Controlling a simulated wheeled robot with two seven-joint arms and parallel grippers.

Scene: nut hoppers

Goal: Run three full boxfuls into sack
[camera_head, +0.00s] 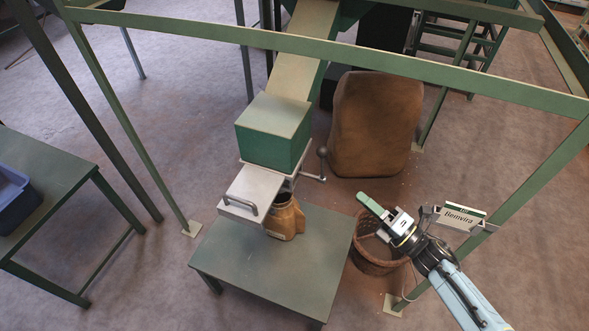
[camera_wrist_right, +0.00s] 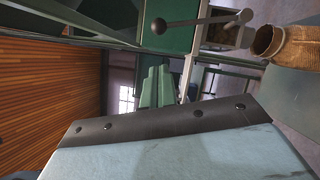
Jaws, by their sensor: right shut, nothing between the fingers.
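The green box (camera_head: 273,135) sits under the sloping chute (camera_head: 302,40). Below it is a pale metal slide plate (camera_head: 252,190) with a grey bar handle, pushed out toward the front left. A lever with a dark ball knob (camera_head: 323,152) sticks out at the box's right; it also shows in the right wrist view (camera_wrist_right: 158,26). The brown sack (camera_head: 287,220) stands on the green table under the outlet, its upper part partly hidden by the plate. My right gripper (camera_head: 365,198) is shut and empty, right of the table and apart from the lever and sack. My left gripper is out of view.
A wicker basket (camera_head: 370,262) stands on the floor below my right gripper. A green frame (camera_head: 330,48) crosses overhead, with a "Bemvira" sign (camera_head: 462,217) on its right post. A big brown sack (camera_head: 375,125) stands behind. A blue bin (camera_head: 18,200) sits on the left table.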

